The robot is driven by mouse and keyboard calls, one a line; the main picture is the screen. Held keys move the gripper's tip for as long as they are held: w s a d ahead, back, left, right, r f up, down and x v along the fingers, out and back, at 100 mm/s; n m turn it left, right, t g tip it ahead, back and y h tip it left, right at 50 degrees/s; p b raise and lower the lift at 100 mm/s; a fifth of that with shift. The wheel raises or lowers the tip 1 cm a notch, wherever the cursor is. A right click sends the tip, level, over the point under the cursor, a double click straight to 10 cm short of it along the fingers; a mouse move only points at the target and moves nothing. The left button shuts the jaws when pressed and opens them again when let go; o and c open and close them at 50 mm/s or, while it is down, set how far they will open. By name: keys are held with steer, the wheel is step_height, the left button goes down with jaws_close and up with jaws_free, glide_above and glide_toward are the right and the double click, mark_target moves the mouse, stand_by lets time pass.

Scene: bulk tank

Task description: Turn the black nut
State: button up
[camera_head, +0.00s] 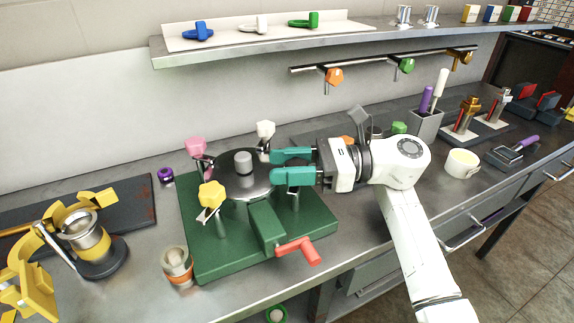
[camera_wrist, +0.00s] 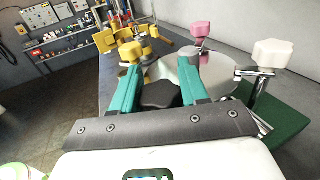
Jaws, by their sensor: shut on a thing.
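The black nut (camera_wrist: 160,95) shows in the wrist view as a dark faceted piece between the two teal fingers of my gripper (camera_wrist: 157,66). My gripper is shut on it, one finger on each side. In the head view my gripper (camera_head: 273,166) reaches in from the right over the green-based fixture (camera_head: 222,262). There the fingers hide most or all of the nut. The fixture has a round grey disc (camera_head: 225,175) with a grey cylinder at its middle. Pink (camera_head: 196,146), white (camera_head: 265,129) and yellow (camera_head: 211,194) knobs stand around the disc.
A red crank handle (camera_head: 299,250) sticks out at the fixture's front. A metal cup (camera_head: 177,267) stands by its front left corner, and a yellow clamp device (camera_head: 90,240) is at far left. A purple ring (camera_head: 166,174) lies behind. A rail with hanging knobs runs along the wall.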

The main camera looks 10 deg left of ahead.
steer(key=o, duration=1)
steer(key=shift+c, duration=0.2)
steer(key=b+v, duration=0.1)
steer(key=v, duration=0.9)
steer(key=shift+d+b, duration=0.3)
